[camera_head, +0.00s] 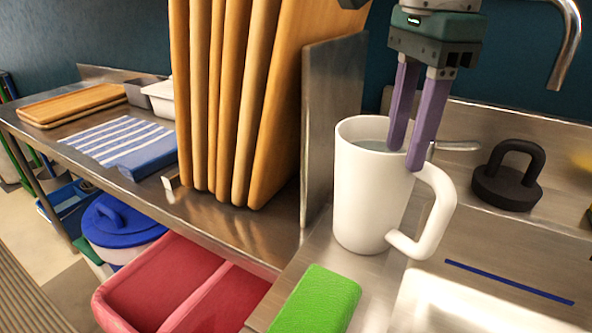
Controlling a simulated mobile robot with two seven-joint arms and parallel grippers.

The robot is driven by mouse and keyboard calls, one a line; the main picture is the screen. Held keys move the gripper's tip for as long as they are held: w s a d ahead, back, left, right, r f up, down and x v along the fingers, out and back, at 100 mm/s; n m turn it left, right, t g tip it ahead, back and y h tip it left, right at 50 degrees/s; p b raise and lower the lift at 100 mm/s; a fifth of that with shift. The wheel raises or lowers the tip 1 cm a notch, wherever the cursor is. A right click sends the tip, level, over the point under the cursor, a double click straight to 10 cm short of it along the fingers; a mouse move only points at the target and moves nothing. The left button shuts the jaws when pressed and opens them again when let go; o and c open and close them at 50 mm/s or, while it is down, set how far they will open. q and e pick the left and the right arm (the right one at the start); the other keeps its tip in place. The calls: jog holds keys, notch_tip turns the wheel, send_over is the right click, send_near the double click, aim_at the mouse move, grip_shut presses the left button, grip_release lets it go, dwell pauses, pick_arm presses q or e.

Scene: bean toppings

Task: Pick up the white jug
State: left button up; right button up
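The white jug (366,200) stands upright on the metal counter, with its handle (440,212) to the right. Greyish liquid or a grey inside shows at its mouth. My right gripper (406,158) reaches down from above to the jug's right rim, beside the top of the handle. Its two purple fingers have a gap between them higher up. One fingertip appears inside the mouth and the other in front of the rim near the handle. Whether they press on the wall is not clear. My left gripper is not in view.
Upright wooden boards (230,100) and a metal divider (333,110) stand left of the jug. A green sponge-like block (316,300) lies in front. A black handled weight (508,178) sits to the right, near a blue strip (510,282). A red bin (160,285) is below left.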

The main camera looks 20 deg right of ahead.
aim_at(388, 203)
jog(key=f, duration=0.7)
jog(key=shift+w, duration=0.2)
jog(key=shift+c, duration=0.3)
grip_shut()
jog(key=shift+r, duration=0.15)
dwell(0.6)
